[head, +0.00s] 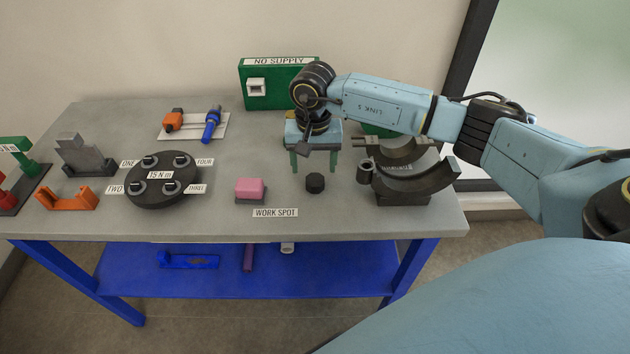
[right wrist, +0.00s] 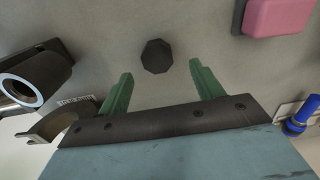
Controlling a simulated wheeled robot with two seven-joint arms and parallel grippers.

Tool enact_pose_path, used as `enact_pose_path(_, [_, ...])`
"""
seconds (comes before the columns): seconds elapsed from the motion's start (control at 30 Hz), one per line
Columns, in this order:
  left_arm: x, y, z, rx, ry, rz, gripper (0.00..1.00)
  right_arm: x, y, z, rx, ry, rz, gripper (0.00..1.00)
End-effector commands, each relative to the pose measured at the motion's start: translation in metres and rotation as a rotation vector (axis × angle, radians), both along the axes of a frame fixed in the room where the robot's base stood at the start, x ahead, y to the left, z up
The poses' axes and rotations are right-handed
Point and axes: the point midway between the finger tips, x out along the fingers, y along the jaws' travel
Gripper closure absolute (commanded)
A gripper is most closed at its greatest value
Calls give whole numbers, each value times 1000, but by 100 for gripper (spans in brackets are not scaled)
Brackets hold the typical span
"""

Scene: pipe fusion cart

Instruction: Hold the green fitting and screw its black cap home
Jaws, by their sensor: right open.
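The black cap (head: 315,183) lies on the grey bench top, right of the pink block. It also shows in the right wrist view (right wrist: 156,56), just beyond the fingertips and roughly centred between them. My right gripper (head: 315,169) points down behind the cap, its green fingers apart and nothing between them. It fills the lower part of the right wrist view (right wrist: 161,69). I cannot pick out the green fitting for certain; part of a green thing (head: 380,131) shows behind my right arm. My left gripper is not in view.
A pink block (head: 250,187) sits near the WORK SPOT label (head: 275,212). Right of the cap stand a dark curved cradle (head: 425,182) and a short pipe (head: 365,173). A round black turntable (head: 163,190) stands left.

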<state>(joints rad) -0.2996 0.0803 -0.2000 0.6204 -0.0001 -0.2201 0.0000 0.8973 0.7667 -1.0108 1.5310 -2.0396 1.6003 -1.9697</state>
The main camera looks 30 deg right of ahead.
Motion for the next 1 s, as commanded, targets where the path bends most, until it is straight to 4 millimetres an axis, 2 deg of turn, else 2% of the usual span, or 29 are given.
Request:
enact_pose_path(0.2, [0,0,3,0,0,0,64,-6,0,-34,1,4,0,34])
enact_pose_path(0.3, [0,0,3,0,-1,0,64,-5,0,-42,1,2,-1,34])
enact_pose_path(0.67, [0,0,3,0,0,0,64,-5,0,-44,1,0,0,34])
enact_pose_path(0.77, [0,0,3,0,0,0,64,-5,0,-44,1,0,0,45])
enact_pose_path(1.0, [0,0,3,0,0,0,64,-5,0,-44,1,0,0,76])
